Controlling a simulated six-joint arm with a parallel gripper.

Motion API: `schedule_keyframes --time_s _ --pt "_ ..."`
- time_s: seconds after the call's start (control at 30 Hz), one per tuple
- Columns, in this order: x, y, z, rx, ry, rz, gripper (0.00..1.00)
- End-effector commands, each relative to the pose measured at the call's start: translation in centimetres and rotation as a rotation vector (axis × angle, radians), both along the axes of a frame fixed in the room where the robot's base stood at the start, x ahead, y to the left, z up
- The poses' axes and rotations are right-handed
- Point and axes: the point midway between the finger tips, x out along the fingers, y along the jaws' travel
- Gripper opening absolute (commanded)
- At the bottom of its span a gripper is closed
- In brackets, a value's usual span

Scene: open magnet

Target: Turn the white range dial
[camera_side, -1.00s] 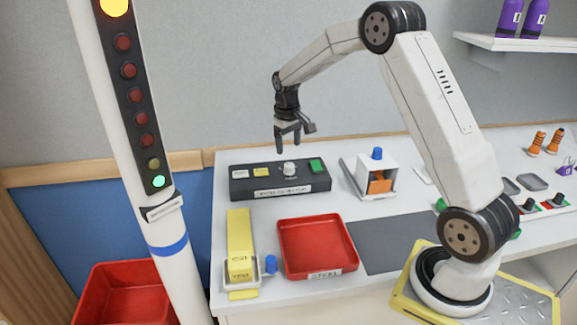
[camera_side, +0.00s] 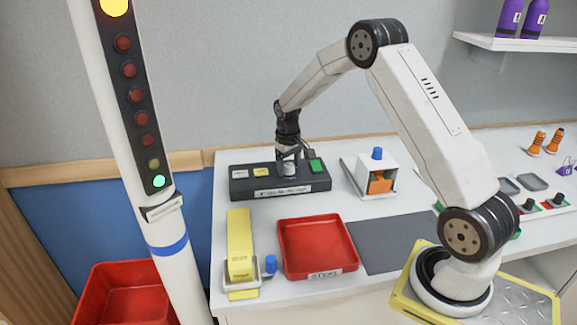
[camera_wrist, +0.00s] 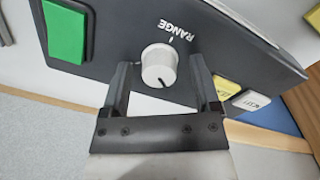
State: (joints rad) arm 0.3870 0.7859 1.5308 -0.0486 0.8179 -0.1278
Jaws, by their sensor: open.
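The white range dial (camera_wrist: 159,66) is a round knob on a dark control box (camera_wrist: 110,25), with the word RANGE printed beside it. A dark pointer line shows on its top. In the wrist view my gripper (camera_wrist: 159,75) is open, with one finger on each side of the dial and a gap visible around it. In the side view my gripper (camera_side: 288,165) is down at the box. The dial (camera_side: 288,170) is partly hidden there between the fingers.
A green button (camera_side: 316,166) sits on the box right of the dial, and white and yellow buttons (camera_side: 260,171) sit left of it. A red tray (camera_side: 345,262), a yellow strip (camera_side: 239,230) and a white box with a blue knob (camera_side: 376,175) stand nearby on the table.

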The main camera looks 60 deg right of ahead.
Motion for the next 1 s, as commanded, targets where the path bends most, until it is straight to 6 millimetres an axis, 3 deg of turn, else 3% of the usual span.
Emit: schedule_keyframes --time_s 0.03,0.27,0.3,0.67,1.0 --pt "0.0 0.0 0.01 0.0 0.0 0.0 0.76" --pt "0.01 0.01 0.04 0.0 0.0 0.0 0.03" --pt "0.01 0.02 0.05 0.0 0.0 0.0 0.0" --pt "0.04 0.02 0.07 0.0 0.001 -0.035 0.0" --pt "0.07 0.0 0.09 0.0 0.001 -0.216 0.0"
